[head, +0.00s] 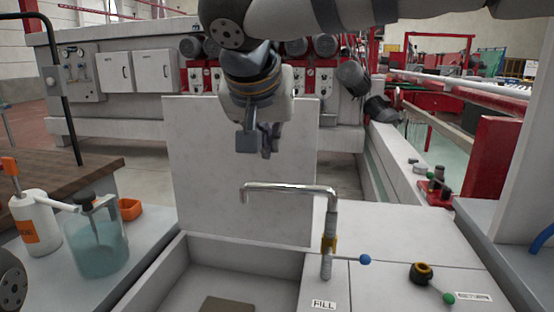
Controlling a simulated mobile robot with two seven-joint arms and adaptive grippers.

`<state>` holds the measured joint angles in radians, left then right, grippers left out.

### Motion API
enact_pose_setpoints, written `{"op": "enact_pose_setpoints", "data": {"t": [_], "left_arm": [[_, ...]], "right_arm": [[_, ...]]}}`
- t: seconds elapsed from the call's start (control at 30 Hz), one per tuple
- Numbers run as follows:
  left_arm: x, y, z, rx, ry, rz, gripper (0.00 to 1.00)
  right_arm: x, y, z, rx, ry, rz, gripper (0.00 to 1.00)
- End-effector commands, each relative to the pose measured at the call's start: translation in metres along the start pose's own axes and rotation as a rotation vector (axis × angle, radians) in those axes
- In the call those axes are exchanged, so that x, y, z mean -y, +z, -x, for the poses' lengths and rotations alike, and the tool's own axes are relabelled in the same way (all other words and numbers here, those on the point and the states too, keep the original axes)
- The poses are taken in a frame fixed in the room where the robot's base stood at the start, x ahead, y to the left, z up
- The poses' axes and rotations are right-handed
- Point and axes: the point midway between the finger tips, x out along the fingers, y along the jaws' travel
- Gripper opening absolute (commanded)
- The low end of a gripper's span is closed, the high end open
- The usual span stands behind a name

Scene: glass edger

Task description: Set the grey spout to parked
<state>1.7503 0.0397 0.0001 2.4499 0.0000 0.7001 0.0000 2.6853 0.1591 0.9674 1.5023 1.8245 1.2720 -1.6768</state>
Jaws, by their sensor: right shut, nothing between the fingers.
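The grey spout (290,188) is a bent metal pipe. It rises from a post (331,225) at the basin's right edge, and its arm reaches left over the basin, with the tip turned down. A small lever with a blue ball (365,259) sticks out right from the post's foot, beside a FILL label (323,304). My right gripper (258,143) hangs from above, shut and empty, above the spout's left part in the picture and apart from it. My left gripper is not in view.
The basin (290,262) has a tall white back panel (240,215). A black valve with a green-ball lever (432,282) stands on the right deck. At left are a white bottle (35,225), a jar of teal liquid (100,245) and an orange tray (130,209).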

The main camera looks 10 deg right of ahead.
Motion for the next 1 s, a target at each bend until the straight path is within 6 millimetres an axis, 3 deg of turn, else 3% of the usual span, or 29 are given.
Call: {"op": "enact_pose_setpoints", "data": {"t": [0.33,0.7,1.0], "left_arm": [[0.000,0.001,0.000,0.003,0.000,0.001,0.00],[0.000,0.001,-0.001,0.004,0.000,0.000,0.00],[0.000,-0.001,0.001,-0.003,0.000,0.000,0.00]], "right_arm": [[0.000,0.001,-0.006,0.002,0.002,-0.001,0.00],[0.000,0.001,-0.076,0.001,0.003,-0.001,0.00],[-0.001,0.000,-0.101,-0.002,0.001,-0.002,0.00]]}}
